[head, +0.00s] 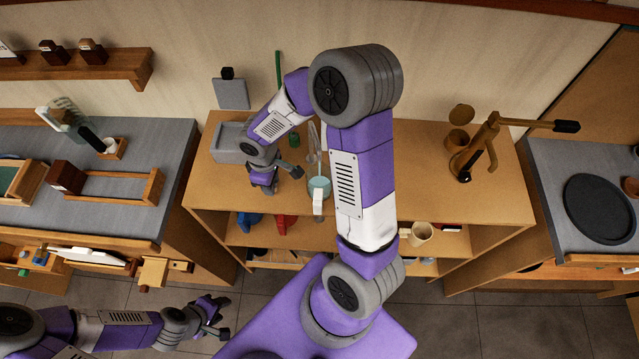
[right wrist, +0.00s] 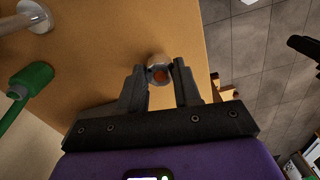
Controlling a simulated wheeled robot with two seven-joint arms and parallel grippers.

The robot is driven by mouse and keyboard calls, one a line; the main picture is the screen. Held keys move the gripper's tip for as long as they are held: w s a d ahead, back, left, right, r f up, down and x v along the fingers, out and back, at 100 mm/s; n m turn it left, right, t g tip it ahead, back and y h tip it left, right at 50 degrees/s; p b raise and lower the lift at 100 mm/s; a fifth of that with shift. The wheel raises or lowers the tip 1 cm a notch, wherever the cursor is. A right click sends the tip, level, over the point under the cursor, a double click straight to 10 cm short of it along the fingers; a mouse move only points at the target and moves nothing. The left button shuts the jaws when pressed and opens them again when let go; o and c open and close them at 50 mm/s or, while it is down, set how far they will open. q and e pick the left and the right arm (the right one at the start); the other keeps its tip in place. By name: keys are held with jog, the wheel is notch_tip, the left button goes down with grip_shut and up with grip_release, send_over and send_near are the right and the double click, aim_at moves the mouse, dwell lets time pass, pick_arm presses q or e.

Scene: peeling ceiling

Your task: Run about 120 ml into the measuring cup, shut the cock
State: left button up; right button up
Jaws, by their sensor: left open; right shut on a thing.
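The measuring cup (head: 319,184) stands on the wooden counter in the head view, with pale blue liquid in it. Its level cannot be read. A clear, thin, upright shape (head: 314,148) shows just behind it, partly hidden by my right arm. I cannot make out a cock there. My right gripper (head: 281,179) is just left of the cup. In the right wrist view, its fingers (right wrist: 161,78) are shut on a small round thing (right wrist: 159,73) with a pale rim and orange-brown middle. My left gripper (head: 221,317) is open and empty, low at the left, away from the counter.
A brown faucet (head: 482,147) with a black end stands at the counter's right. A grey basin (head: 229,143) is at its left. A green tool (right wrist: 28,85) lies near the wall side in the right wrist view. A beige mug (head: 420,234) is on the shelf below.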

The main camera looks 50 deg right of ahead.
dwell(0.4)
jog(key=shift+w+f+m+b, duration=0.1)
jog(key=shift+f+m+b, duration=0.1)
jog(key=shift+m+b, duration=0.95)
jog(key=shift+m, duration=0.65)
jog(key=shift+r+m+b, duration=0.15)
jog(key=shift+m+b, duration=0.2)
jog(key=shift+m, duration=0.05)
